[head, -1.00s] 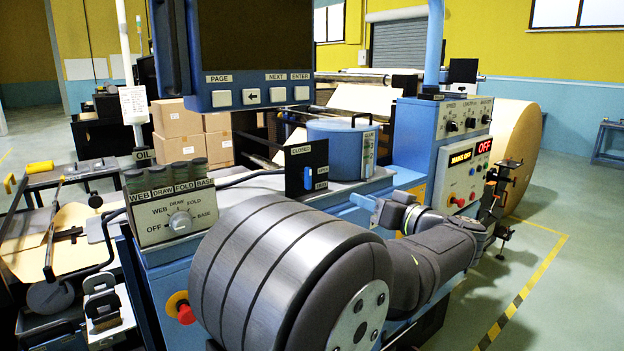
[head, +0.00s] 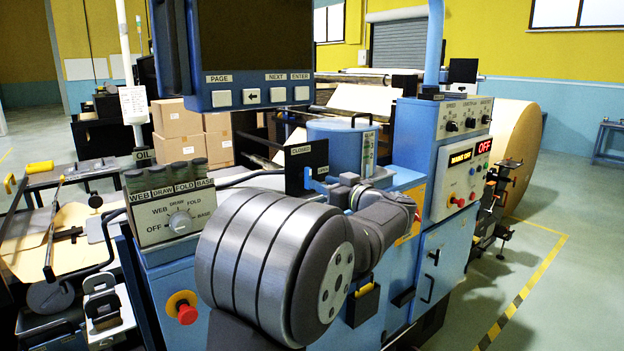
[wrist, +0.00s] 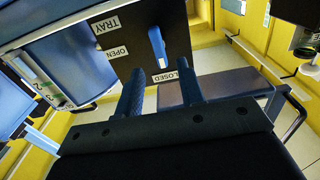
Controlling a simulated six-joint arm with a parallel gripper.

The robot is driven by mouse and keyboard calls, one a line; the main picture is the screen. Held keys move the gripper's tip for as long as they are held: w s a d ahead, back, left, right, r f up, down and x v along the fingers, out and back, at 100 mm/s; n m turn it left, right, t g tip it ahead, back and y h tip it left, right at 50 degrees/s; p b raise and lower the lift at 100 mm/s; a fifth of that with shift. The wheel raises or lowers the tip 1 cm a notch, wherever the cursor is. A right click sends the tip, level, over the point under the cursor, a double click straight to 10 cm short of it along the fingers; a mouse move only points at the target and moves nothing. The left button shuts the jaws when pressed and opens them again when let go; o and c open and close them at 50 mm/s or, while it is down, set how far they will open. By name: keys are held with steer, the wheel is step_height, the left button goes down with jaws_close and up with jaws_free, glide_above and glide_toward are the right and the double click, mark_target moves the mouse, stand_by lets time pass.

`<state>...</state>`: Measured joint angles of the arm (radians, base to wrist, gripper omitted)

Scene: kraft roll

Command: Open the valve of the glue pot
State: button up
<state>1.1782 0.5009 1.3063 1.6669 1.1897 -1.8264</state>
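The glue pot (head: 338,136) is a blue drum with a lid handle, standing on the machine. Its black valve panel (head: 298,162) is beside it, labelled CLOSED at the top in the head view.
A selector box (head: 178,216) with a knob stands left of the panel. The control cabinet (head: 462,175) with buttons and a red OFF display stands to the right. A red stop button (head: 186,313) is low on the front. A screen with keys (head: 255,50) hangs above.

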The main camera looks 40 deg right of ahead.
mark_target(310, 177)
steer(key=w, duration=0.5)
steer(key=shift+w, duration=0.4)
jaws_close()
